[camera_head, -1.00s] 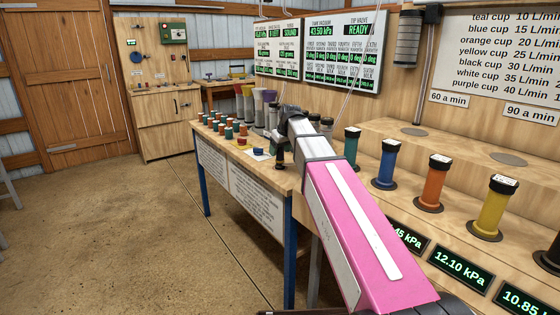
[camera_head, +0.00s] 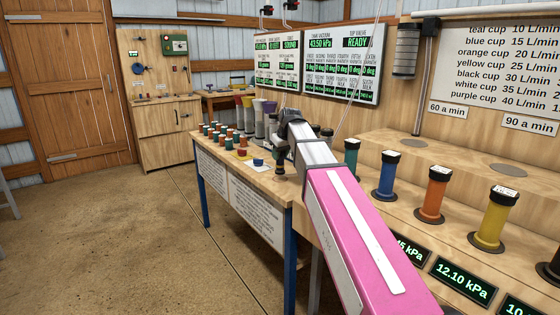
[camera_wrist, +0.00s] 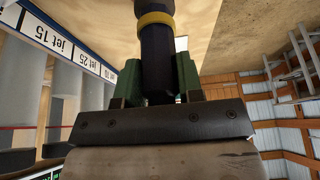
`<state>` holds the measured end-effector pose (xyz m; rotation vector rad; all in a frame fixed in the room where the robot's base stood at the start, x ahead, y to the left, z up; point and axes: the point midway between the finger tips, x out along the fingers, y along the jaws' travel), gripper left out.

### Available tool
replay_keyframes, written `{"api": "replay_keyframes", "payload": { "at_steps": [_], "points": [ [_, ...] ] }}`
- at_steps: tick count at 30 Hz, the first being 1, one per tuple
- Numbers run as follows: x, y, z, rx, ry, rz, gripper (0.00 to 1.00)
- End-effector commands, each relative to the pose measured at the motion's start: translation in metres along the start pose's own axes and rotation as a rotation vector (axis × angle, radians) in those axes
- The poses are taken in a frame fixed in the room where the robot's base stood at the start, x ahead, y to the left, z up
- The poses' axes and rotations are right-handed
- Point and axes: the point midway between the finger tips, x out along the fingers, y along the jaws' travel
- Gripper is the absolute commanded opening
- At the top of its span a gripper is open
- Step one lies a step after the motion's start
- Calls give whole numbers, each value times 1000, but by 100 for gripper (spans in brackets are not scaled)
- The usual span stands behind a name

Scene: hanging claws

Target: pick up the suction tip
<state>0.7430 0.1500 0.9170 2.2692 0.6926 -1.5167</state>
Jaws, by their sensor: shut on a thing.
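The suction tip (camera_wrist: 157,60) is a dark, rounded piece with a yellow band, seen close up in the wrist view. My gripper (camera_wrist: 158,80) has its green-padded jaws shut on it, one on each side. In the head view, my gripper (camera_head: 281,158) is over the near right end of the workbench. The dark lower end of the suction tip (camera_head: 281,173) shows below it. I cannot tell whether it touches the bench. Its far end is cut off in the wrist view.
The workbench (camera_head: 268,190) carries several small coloured cups (camera_head: 222,134) and tall coloured cones to the left. A blue cup (camera_head: 258,162) sits close to my gripper. Coloured posts, such as the blue post (camera_head: 386,174), line the shelf at right.

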Motion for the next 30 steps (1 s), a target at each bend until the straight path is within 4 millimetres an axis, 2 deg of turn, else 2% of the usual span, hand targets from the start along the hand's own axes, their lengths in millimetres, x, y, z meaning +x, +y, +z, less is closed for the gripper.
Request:
{"api": "replay_keyframes", "payload": {
  "at_steps": [2, 3, 9, 15, 21, 30],
  "points": [
    [-15, 0, -8, -1, 4, 1, 4],
    [-19, -13, -8, -4, 3, 0, 4],
    [-42, -59, -21, -4, 3, -1, 4],
    [-60, -94, -31, -3, 2, 0, 4],
    [-70, -112, -37, -2, 1, 0, 4],
    [-73, -117, -38, 0, 0, 0, 4]
  ]
}}
